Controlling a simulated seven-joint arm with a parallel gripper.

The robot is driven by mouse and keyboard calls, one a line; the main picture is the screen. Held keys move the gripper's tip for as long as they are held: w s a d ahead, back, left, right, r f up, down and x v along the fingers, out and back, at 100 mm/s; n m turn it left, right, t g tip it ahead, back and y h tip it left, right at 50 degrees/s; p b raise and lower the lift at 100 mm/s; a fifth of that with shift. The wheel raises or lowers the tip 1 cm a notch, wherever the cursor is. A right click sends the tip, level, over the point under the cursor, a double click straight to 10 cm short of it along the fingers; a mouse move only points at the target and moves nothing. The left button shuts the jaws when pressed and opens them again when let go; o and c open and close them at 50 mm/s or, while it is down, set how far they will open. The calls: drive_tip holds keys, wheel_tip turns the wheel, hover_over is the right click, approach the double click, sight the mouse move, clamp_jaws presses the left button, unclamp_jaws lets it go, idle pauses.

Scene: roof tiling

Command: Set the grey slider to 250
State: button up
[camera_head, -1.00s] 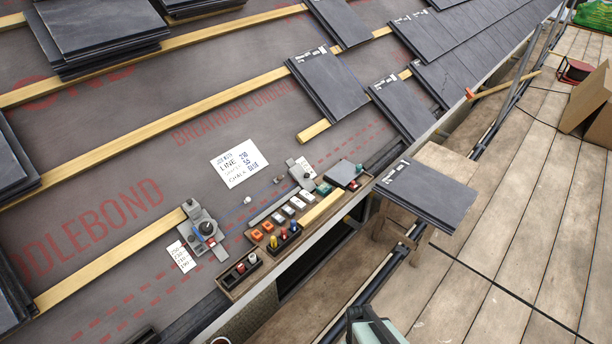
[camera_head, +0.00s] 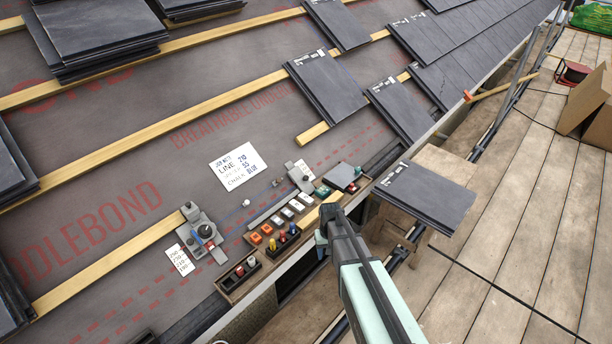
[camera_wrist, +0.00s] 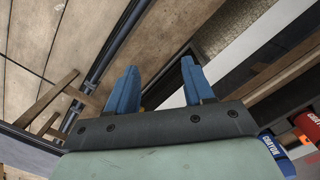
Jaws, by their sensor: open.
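A grey gauge (camera_head: 203,232) with a dark round knob sits on the roof underlay at the lower end of a batten. A white card (camera_head: 179,260) with a column of numbers lies beside it. Another grey fitting (camera_head: 300,175) stands at the far end of the tool tray. I cannot tell for sure which grey part is the slider, nor read its setting. My gripper (camera_head: 331,212) is over the tray's right edge, to the right of the gauge and apart from it. In the wrist view, its blue fingers (camera_wrist: 160,88) are apart with nothing held between them.
The tool tray (camera_head: 228,284) holds coloured blocks and crayons along the eave. A note card (camera_head: 238,166) lies on the underlay. Slate stacks (camera_head: 95,35) lie at the upper left, and a slate stack (camera_head: 430,195) rests on a wooden stand. The underlay around the gauge is mostly clear.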

drive_tip(key=w+a+r+n+t, duration=0.1)
drive_tip(key=w+a+r, duration=0.1)
drive_tip(key=w+r, duration=0.65)
drive_tip(key=w+a+r+t, duration=0.15)
drive_tip(key=w+r, duration=0.25)
drive_tip(key=w, duration=0.9)
drive_tip(key=w+a+r+n, duration=0.1)
drive_tip(key=w+a+r, duration=0.2)
drive_tip(key=w+r, duration=0.55)
drive_tip(key=n+g, duration=0.2)
drive_tip(key=n, duration=0.4)
hover_over(306, 177)
drive_tip(key=shift+f, duration=0.95)
wheel_tip(306, 177, down, 14)
drive_tip(key=shift+r, duration=0.15)
drive_tip(key=shift+c, duration=0.3)
clamp_jaws()
